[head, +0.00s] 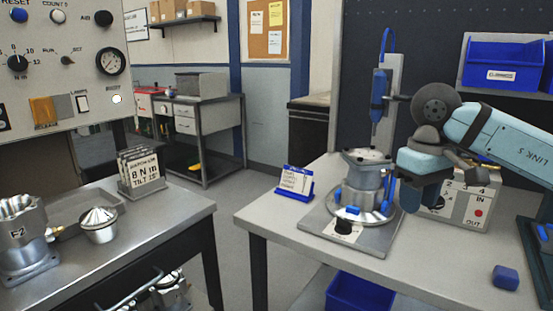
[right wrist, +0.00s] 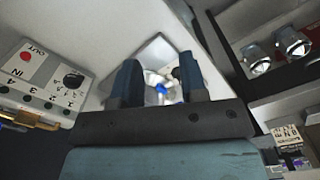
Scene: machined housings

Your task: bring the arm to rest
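My right gripper (head: 410,196) hangs at the end of the pale blue arm, just right of the metal housing (head: 366,182) on the right-hand bench. In the right wrist view its two dark fingers (right wrist: 159,78) stand apart with a gap between them. Nothing is held in that gap; part of the fixture shows farther off beyond it. The housing sits upright in a fixture with blue clamps on a grey base plate (head: 322,224). I cannot tell from the head view how far the fingers are from the clamps. My left gripper is not in view.
A control box (head: 459,212) stands behind my right gripper. A blue screwdriver-like tool (head: 378,95) hangs above the housing. A blue block (head: 505,277) lies near the right. The left bench holds another housing (head: 22,240) and a metal cone (head: 98,222).

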